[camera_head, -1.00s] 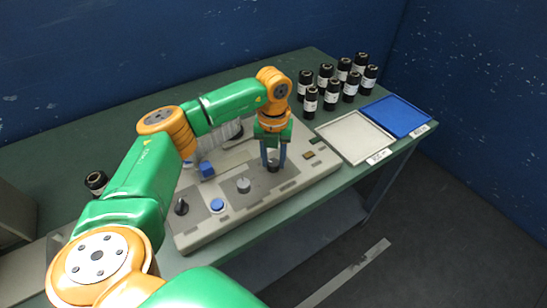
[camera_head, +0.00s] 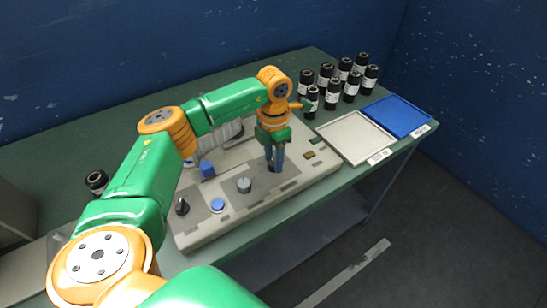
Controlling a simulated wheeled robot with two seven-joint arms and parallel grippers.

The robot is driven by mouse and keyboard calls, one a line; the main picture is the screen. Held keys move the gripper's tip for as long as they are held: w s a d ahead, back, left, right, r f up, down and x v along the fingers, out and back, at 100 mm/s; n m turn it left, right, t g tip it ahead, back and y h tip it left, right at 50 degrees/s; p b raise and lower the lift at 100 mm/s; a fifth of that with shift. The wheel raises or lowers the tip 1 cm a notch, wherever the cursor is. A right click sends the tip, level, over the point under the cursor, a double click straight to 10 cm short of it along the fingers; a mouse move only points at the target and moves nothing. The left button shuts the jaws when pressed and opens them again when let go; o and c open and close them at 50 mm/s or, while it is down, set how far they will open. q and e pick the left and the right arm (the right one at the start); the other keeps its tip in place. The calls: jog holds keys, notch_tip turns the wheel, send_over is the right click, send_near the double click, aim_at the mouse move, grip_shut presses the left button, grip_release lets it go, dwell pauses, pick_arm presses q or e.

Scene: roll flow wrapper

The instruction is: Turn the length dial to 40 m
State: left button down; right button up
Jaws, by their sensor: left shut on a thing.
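My left gripper (camera_head: 274,160) points straight down over the right part of the grey machine panel. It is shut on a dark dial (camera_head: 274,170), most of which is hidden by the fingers. The dial's pointer and scale marks cannot be made out, so its setting cannot be read. My right gripper is not in view.
The machine (camera_head: 205,233) also carries a black knob (camera_head: 181,206), a blue button (camera_head: 217,205) and a pale knob (camera_head: 244,186). Several black rolls (camera_head: 332,95) stand behind a white tray (camera_head: 355,137) and a blue tray (camera_head: 396,116) on the green table.

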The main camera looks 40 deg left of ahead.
pick_arm(q)
jog(key=m, duration=0.6)
jog(key=shift+m, duration=0.3)
dwell(0.5)
jog(key=shift+c, duration=2.3)
grip_release()
jog(key=shift+w, duration=0.1)
notch_tip(320, 180, up, 7)
jog(key=shift+d+r+b, duration=0.1)
jog(key=shift+b, duration=0.4)
